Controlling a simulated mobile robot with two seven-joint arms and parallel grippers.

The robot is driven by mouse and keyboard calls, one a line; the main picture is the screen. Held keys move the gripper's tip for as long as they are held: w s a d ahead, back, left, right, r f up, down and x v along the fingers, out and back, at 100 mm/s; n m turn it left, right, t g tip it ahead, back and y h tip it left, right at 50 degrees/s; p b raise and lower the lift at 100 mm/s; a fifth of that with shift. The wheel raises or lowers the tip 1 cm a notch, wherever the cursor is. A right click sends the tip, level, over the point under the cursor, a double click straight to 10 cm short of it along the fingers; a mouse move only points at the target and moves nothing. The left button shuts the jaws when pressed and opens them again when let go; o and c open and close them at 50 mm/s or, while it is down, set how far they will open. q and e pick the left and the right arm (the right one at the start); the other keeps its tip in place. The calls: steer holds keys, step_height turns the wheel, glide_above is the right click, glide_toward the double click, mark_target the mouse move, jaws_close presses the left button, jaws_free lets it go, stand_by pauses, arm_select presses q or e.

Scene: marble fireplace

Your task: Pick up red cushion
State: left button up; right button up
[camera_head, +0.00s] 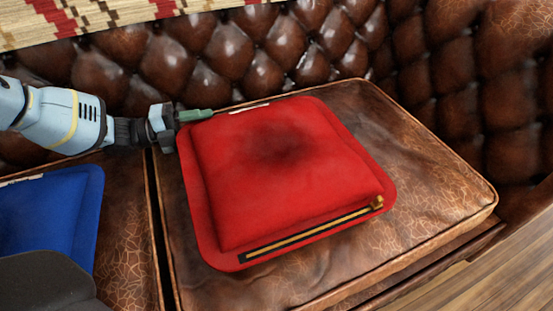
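The red cushion (285,165) lies flat on the right seat pad of a brown leather sofa, with a gold-coloured zip along its front edge and a dark shadow on its top. My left arm comes in from the left. Its gripper (192,117) is at the cushion's back left corner, with a greenish finger pointing right along the back edge. I cannot tell whether it touches the cushion or how far apart its fingers are. My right gripper is not in view.
A blue cushion (52,215) lies on the left seat pad. The tufted sofa back (235,55) rises close behind the red cushion, and a patterned throw (75,15) hangs over it. Bare seat leather (430,200) shows at the right, wooden floor (500,275) beyond the front edge.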

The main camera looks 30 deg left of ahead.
arm_select(q)
jaws_close()
steer(key=shift+r, duration=0.2)
stand_by(0.3)
step_height(320, 180, up, 9)
steer(key=p, duration=0.3)
steer(key=shift+f+p, duration=0.1)
steer(key=shift+p, duration=0.25)
step_height(320, 180, up, 7)
steer(key=p, duration=0.2)
stand_by(0.3)
